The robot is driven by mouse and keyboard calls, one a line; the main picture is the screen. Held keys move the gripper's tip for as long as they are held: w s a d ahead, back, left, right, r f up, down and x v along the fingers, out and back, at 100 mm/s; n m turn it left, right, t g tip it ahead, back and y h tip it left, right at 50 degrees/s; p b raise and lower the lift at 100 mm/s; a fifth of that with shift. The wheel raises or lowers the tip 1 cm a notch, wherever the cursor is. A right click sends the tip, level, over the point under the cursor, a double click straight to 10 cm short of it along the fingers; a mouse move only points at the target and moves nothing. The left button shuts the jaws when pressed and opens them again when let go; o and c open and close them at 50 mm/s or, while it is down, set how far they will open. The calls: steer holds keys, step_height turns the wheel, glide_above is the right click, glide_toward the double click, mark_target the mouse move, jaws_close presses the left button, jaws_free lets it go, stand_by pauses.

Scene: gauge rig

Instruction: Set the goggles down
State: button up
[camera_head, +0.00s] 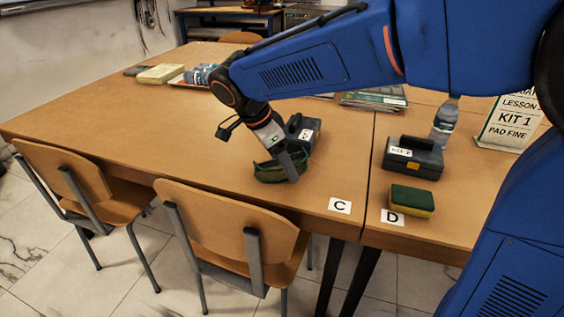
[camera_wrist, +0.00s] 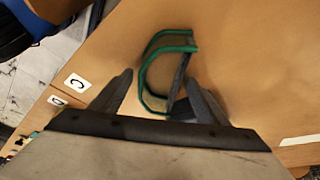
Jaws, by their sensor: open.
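The green-rimmed goggles (camera_head: 268,172) rest on the wooden table, left of the card marked C (camera_head: 340,205). In the wrist view the goggles (camera_wrist: 165,48) lie ahead of and partly between my fingers, with a clear lens and a dark edge on the right. My gripper (camera_head: 288,172) is low over the table at the goggles. In the wrist view my gripper (camera_wrist: 159,84) is open, one finger on each side; the right finger is close to the dark edge, and I cannot tell whether it touches. The fingers hide part of the goggles in the head view.
A dark case (camera_head: 303,130) stands just behind my gripper. Another labelled case (camera_head: 413,157), a yellow-green sponge (camera_head: 411,200), the card D (camera_head: 392,217), a bottle (camera_head: 444,122) and a lesson sign (camera_head: 506,122) are on the right. Chairs (camera_head: 228,225) line the front edge.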

steer(key=v, duration=1.2)
